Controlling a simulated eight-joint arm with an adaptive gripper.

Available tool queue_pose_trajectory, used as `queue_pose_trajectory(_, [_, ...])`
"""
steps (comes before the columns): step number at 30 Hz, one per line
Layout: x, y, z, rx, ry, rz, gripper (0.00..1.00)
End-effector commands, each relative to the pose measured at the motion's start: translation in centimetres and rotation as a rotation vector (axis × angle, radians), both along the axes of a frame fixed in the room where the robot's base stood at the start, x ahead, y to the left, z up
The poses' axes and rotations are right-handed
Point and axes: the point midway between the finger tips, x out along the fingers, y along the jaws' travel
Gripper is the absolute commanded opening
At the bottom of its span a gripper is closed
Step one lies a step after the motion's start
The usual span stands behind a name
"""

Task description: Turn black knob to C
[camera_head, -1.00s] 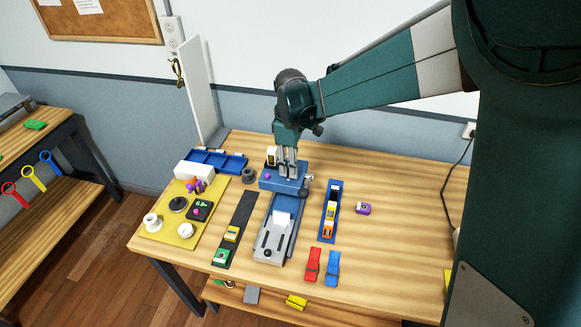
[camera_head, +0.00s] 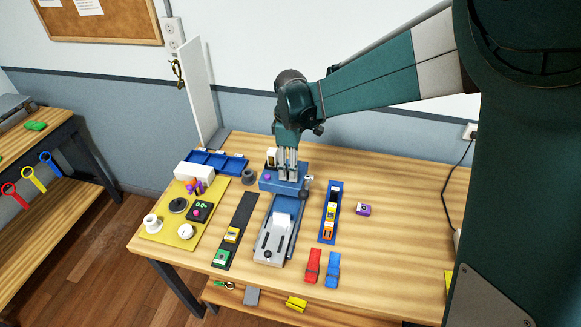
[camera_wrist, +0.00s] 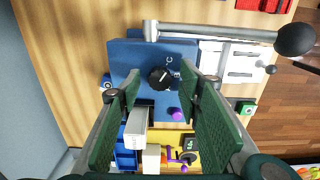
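The black knob (camera_wrist: 160,78) is round with a white pointer line and sits on the face of a blue box (camera_wrist: 135,58). A white "C" is printed next to the knob in the wrist view. My gripper (camera_wrist: 161,88) is open, with its fingers apart on either side of the knob. No contact with the knob can be made out. In the head view, my gripper (camera_head: 288,171) points down over the blue box (camera_head: 277,184), and its fingers hide the knob. A purple button (camera_wrist: 174,112) is also on the box.
A metal lever with a dark ball (camera_wrist: 295,39) extends beside the blue box. A grey sliding fixture (camera_head: 274,240) lies in front of it. A yellow board (camera_head: 164,226) with dials is at left, a blue tray of blocks (camera_head: 323,235) at right. The table's right side is mostly clear.

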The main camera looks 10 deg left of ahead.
Motion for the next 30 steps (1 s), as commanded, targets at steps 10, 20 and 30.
queue_pose_trajectory(10, [0.0,0.0,0.9,0.0,0.0,0.0,0.35])
queue_pose_trajectory(20, [0.0,0.0,5.1,0.0,0.0,0.0,0.35])
queue_pose_trajectory(30, [0.0,0.0,10.2,0.0,0.0,0.0,0.35])
